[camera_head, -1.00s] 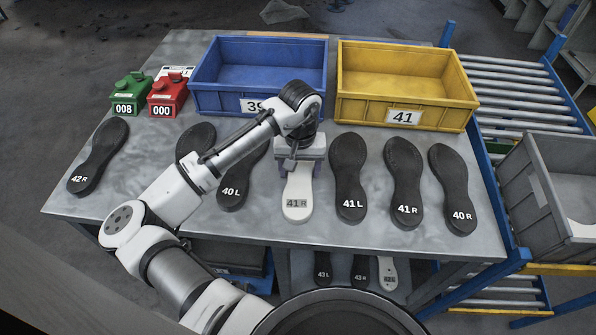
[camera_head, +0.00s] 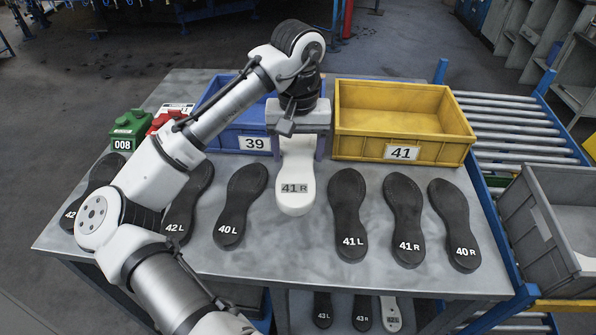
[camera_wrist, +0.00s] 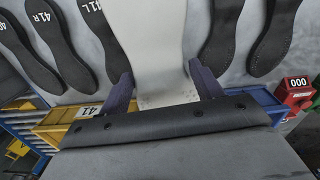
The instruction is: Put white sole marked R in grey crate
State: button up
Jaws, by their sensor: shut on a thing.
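The white sole (camera_head: 295,194), marked 41 R, hangs from my gripper (camera_head: 298,140) with its marked end toward the front of the table. It looks raised above the table top. My gripper is shut on its far end, one finger on each side. In the wrist view the white sole (camera_wrist: 160,50) shows between the two dark fingers of my gripper (camera_wrist: 160,92). The grey crate (camera_head: 548,225) stands at the right, beside the table, with something pale inside. It is well away from my gripper.
Several black soles (camera_head: 347,215) lie on the metal table (camera_head: 300,262) on both sides. A blue crate (camera_head: 222,135) and a yellow crate (camera_head: 400,150) stand at the back. A green counter (camera_head: 128,130) is at the left. A roller conveyor (camera_head: 505,125) lies right of the table.

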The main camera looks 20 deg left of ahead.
aim_at(569, 229)
jog(key=z, duration=0.45)
jog(key=i+l+z, duration=0.1)
jog(key=z, duration=0.35)
jog(key=i+z, duration=0.15)
jog(key=z, duration=0.3)
jog(key=i+j, duration=0.1)
jog(key=i, duration=0.55)
